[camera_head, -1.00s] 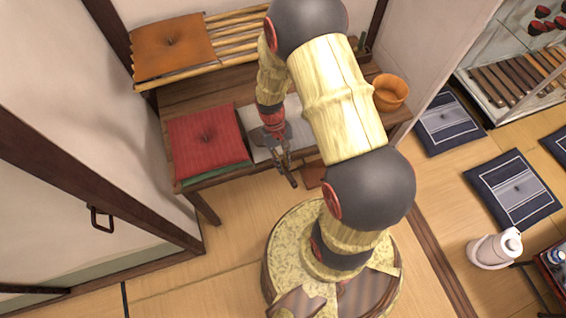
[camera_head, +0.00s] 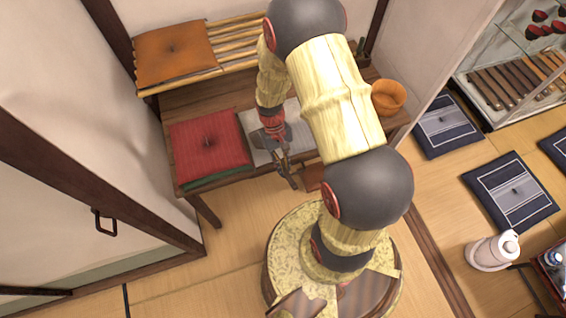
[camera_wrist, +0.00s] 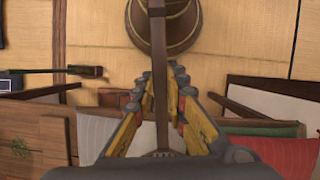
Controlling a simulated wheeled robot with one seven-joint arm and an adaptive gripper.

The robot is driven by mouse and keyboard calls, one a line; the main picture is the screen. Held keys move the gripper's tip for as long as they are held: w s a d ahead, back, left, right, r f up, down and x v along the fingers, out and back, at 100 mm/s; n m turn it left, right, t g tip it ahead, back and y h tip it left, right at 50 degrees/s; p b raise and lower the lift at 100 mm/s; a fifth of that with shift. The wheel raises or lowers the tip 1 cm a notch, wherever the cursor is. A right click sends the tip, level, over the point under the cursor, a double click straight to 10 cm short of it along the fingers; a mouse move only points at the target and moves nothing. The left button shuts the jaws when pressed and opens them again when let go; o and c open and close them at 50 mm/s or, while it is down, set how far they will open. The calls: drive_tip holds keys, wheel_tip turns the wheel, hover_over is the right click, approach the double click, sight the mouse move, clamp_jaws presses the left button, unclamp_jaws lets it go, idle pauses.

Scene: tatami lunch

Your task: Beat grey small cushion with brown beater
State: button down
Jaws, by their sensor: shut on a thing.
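The grey small cushion (camera_head: 258,150) lies flat on the wooden bench, partly hidden by my arm and gripper. Its pale grey surface also shows in the wrist view (camera_wrist: 92,130), behind the fingers. My gripper (camera_head: 283,163) is over the front part of the grey cushion, pointing down toward the bench's front edge. In the wrist view my gripper (camera_wrist: 160,92) is shut on the brown beater (camera_wrist: 158,60), a narrow brown bar running up the middle between the fingers. I cannot tell whether the beater touches the cushion.
A red cushion (camera_head: 209,142) on a green one lies just left of the grey cushion. An orange cushion (camera_head: 174,52) lies on the slatted shelf behind. An orange pot (camera_head: 388,97) stands at the bench's right end. Navy cushions (camera_head: 512,190) and a white flask (camera_head: 491,251) are at right.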

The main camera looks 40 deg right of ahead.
wheel_tip(320, 180, down, 4)
drive_tip(key=shift+r+b, duration=0.25)
drive_tip(key=shift+b, duration=0.35)
wheel_tip(320, 180, up, 9)
drive_tip(key=p, duration=0.7)
drive_tip(key=shift+w+r, duration=0.1)
